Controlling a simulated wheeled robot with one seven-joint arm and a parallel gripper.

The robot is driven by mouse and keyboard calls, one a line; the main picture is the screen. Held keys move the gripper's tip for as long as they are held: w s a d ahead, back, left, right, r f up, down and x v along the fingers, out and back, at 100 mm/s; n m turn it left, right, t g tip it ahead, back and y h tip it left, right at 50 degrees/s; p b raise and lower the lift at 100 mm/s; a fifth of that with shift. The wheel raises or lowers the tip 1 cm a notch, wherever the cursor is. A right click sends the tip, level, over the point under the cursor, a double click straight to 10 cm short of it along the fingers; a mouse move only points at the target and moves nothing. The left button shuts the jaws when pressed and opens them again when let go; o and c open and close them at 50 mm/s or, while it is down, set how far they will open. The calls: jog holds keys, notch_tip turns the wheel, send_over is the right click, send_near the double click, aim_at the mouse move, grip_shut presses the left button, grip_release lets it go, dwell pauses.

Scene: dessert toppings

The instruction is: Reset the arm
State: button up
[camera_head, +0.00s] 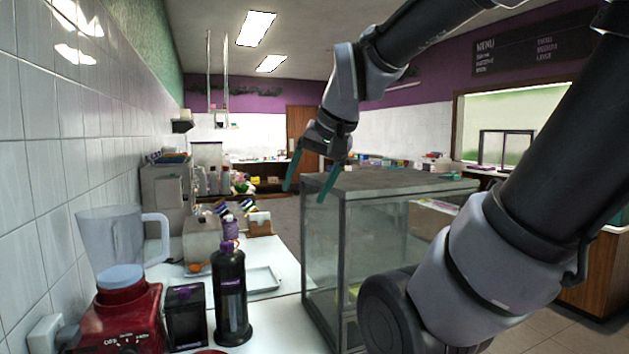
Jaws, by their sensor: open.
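My gripper (309,184) hangs from my arm near the middle of the head view. Its two teal fingers point down and stand apart, with nothing between them. It is in the air, by the upper left corner of a glass display case (395,184); I cannot tell the exact gap. My arm is bent, rising from the lower right and reaching across the top right of the view.
The white counter (262,325) on the left holds a red blender (125,315), a black bottle (231,300), a black box (187,318) and a metal tray (262,281). A tiled wall (30,150) bounds the left side. Open floor lies behind the counter.

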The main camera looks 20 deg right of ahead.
jog(key=shift+s+d+r+n+t, duration=0.2)
jog(key=shift+s+r, duration=0.1)
jog(key=shift+s, duration=0.2)
jog(key=shift+s+d+r+n+t, duration=0.1)
jog(key=shift+s+d+r, duration=0.15)
jog(key=shift+s, duration=0.2)
dwell(0.6)
